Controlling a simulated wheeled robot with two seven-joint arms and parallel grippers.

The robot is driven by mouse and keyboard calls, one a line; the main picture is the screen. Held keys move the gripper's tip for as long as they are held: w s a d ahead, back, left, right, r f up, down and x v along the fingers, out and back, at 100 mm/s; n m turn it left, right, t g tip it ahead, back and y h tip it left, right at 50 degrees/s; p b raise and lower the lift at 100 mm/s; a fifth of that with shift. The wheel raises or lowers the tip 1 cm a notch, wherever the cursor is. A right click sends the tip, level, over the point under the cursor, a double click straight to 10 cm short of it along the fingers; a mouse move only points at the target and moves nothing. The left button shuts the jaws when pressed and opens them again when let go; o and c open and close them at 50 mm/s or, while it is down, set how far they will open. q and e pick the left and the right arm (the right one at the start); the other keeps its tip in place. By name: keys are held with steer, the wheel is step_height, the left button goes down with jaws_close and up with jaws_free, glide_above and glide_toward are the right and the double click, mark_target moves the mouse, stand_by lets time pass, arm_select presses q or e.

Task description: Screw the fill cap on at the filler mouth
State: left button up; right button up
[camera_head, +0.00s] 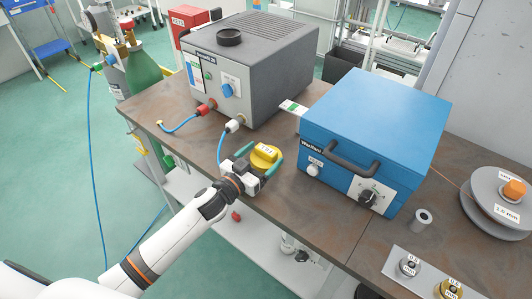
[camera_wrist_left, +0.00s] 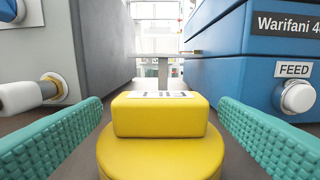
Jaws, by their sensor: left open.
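The fill cap (camera_head: 265,154) is a yellow round cap with a raised grip bar and a white label, lying on the brown workbench between the two machines. In the left wrist view the yellow cap (camera_wrist_left: 160,118) is close and centred, its label seen edge-on. My left gripper (camera_head: 262,157) is open, with one teal padded finger on each side of the cap. In the wrist view a gap shows between the grip bar and each finger. A black round mouth (camera_head: 229,37) stands on top of the grey machine; I cannot tell for certain that it is the filler mouth. My right gripper is out of view.
The grey machine (camera_head: 262,62), with red and white plugs in front, stands behind left. The blue machine (camera_head: 388,110) with a dark handle stands to the right. A wire spool (camera_head: 482,200) and a small tray (camera_head: 400,283) with knobs lie farther right. The bench's front edge is close.

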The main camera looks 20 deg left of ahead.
arm_select(q)
steer(key=shift+w+d, duration=0.25)
steer(key=shift+w, duration=0.4)
steer(key=shift+w+d+f, duration=0.1)
steer(key=shift+w+d, duration=0.05)
steer(key=shift+w, duration=0.3)
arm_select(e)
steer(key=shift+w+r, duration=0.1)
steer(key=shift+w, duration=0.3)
